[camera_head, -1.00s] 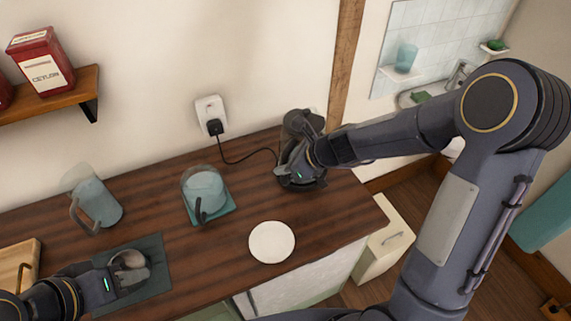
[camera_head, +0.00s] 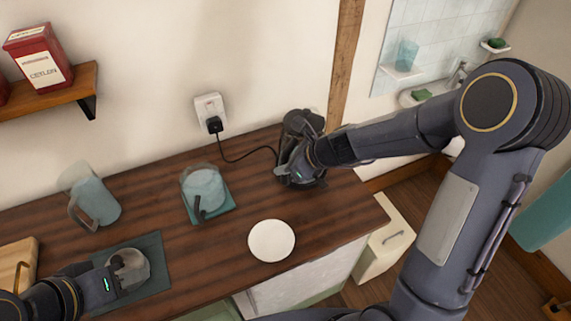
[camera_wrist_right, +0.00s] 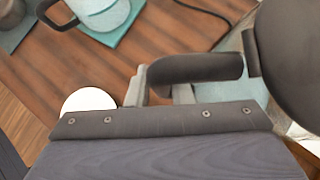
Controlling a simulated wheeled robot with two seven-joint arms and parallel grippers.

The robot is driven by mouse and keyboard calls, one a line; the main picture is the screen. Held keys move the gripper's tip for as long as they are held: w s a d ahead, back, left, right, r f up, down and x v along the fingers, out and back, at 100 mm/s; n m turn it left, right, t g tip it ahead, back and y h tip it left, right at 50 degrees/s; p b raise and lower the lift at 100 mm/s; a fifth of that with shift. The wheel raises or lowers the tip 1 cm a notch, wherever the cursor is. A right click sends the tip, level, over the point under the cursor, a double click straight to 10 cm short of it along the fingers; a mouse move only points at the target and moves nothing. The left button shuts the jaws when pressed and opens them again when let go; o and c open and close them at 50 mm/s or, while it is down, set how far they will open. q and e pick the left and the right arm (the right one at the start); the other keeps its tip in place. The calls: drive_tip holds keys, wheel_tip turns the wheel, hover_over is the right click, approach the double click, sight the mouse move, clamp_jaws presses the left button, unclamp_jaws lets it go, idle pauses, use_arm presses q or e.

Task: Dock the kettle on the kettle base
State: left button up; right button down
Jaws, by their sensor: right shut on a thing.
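The dark kettle (camera_head: 303,124) stands at the back right of the wooden counter, mostly behind my right gripper (camera_head: 291,163). My right gripper is shut on its dark handle (camera_wrist_right: 200,68); the kettle's round body (camera_wrist_right: 292,45) fills the upper right of the right wrist view. The black cord (camera_head: 246,159) runs from the wall plug to the kettle's foot, where the kettle base is hidden by the kettle and gripper. I cannot tell whether the kettle is seated on it.
A teal-filled jug (camera_head: 204,188) stands on a teal mat left of the kettle. Another jug (camera_head: 95,203) is farther left. A white plate (camera_head: 271,241) lies near the front edge. The wall socket (camera_head: 209,108) is behind. Bare counter lies between the plate and kettle.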

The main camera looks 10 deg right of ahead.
drive_tip(key=shift+w, duration=0.1)
drive_tip(key=c, duration=1.6)
unclamp_jaws()
drive_tip(key=shift+o, duration=0.2)
drive_tip(key=shift+f, duration=0.1)
drive_tip(key=p+v, duration=0.5)
drive_tip(key=v, duration=0.6)
